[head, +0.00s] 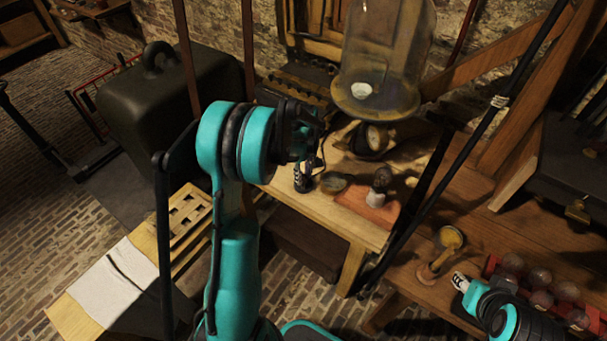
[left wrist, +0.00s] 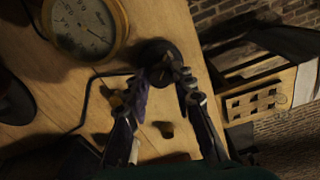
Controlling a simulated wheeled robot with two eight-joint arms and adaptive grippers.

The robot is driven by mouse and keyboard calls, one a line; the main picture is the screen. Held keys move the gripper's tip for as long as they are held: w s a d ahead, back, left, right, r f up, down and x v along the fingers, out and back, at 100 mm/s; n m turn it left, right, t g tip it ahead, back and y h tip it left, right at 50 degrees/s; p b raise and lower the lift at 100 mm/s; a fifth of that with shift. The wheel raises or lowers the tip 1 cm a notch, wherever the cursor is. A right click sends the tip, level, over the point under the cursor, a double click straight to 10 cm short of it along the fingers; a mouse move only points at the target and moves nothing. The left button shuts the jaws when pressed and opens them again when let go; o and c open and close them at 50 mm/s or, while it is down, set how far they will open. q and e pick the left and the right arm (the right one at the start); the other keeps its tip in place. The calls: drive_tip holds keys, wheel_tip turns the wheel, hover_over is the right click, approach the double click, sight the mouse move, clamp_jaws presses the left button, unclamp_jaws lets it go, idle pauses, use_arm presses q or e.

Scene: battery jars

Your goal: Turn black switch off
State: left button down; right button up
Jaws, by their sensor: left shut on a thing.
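The black switch (left wrist: 157,48) shows in the left wrist view as a dark round base on the wooden table, with a black cable running from it to the left. My left gripper (left wrist: 166,76) has its two fingers at the near edge of the switch, shut on its small middle part, which the fingertips partly hide. In the head view my left gripper (head: 304,178) reaches down to the table top and the switch is mostly hidden by it. My right gripper (head: 461,282) is at the lower right, seen only in part; its jaws cannot be made out.
A brass gauge (left wrist: 85,28) stands close by the switch. A reddish block (head: 365,204) lies to the right on the table. Red-racked round jars (head: 540,280) are near my right arm. A slotted wooden crate (head: 188,215) is at left.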

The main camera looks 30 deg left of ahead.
sight(304, 177)
use_arm(q)
drive_tip(key=c, duration=1.3)
unclamp_jaws()
drive_tip(key=shift+o, duration=0.2)
wheel_tip(304, 177, up, 12)
